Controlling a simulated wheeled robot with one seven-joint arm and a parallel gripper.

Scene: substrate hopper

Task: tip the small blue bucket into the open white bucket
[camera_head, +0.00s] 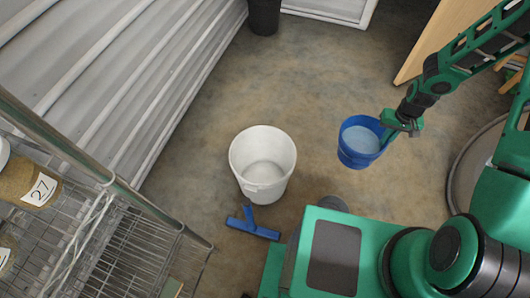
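The open white bucket (263,188) stands upright on the floor near the middle of the head view. Its inside looks pale, with no clear contents. The small blue bucket (352,156) is to its right and a little farther up the picture, roughly upright. A pale light-blue surface shows inside it. My gripper (388,132) is at the right side of the blue bucket's rim and looks shut on it. The fingertips are small and partly hidden there. The two buckets are apart, with bare floor visible between them.
A blue squeegee-like tool (252,226) lies just below the white bucket. A wire rack (110,240) with a jar labelled 27 (38,188) fills the lower left. A dark bin (264,16) stands at the top. A wooden panel (440,40) is at upper right. Mid-floor is clear.

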